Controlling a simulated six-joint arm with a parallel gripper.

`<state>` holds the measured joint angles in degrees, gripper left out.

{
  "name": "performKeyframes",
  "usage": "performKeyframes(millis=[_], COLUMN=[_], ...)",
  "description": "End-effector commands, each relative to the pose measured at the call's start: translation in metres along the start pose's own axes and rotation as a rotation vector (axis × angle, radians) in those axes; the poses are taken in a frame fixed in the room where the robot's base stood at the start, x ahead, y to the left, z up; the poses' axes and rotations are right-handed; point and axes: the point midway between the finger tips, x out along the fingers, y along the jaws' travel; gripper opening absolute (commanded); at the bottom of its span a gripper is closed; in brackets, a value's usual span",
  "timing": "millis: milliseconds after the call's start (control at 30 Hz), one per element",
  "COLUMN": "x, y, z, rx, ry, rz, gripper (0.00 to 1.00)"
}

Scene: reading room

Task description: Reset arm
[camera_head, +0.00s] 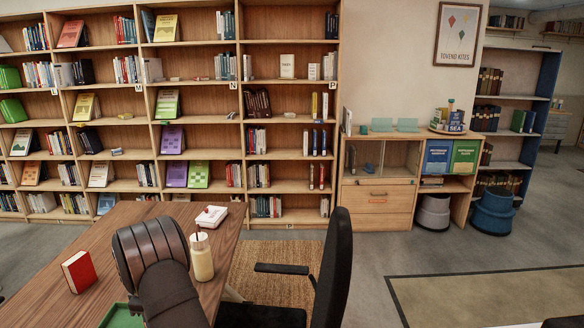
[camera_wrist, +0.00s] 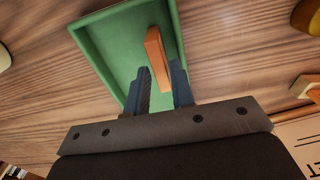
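My gripper (camera_wrist: 160,80) is seen from behind in the wrist view, pointing down over a green tray (camera_wrist: 108,58). Its two dark blue fingers stand apart with a gap between them. An orange-brown wooden block (camera_wrist: 155,50) shows in the tray, beyond and partly between the fingertips. A gap shows on the left of the block, so the fingers do not appear closed on it. In the head view my brown arm reaches over the wooden table (camera_head: 130,212) and hides the gripper and most of the tray (camera_head: 121,318).
A red book (camera_head: 78,272) stands left of my arm. A cream bottle with a straw (camera_head: 201,257) stands close on its right, and a white case with a red item (camera_head: 211,216) lies behind. A black chair (camera_head: 333,270) is at the table's right. Bookshelves (camera_head: 190,52) line the back.

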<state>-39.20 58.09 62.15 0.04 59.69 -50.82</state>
Motion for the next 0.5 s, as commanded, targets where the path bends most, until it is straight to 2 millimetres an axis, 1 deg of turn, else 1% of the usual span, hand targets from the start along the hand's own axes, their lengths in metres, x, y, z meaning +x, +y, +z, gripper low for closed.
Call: performKeyframes(millis=[200, 233, 300, 500], x=[0.033, 0.020, 0.004, -0.036], y=[-0.001, 0.001, 0.001, 0.001], z=[0.001, -0.001, -0.001, -0.001], rx=[0.000, 0.000, 0.000, 0.000], ry=[-0.002, 0.003, 0.003, 0.002], rz=[-0.003, 0.003, 0.004, 0.003], gripper=[0.22, 0.22, 0.22, 0.22])
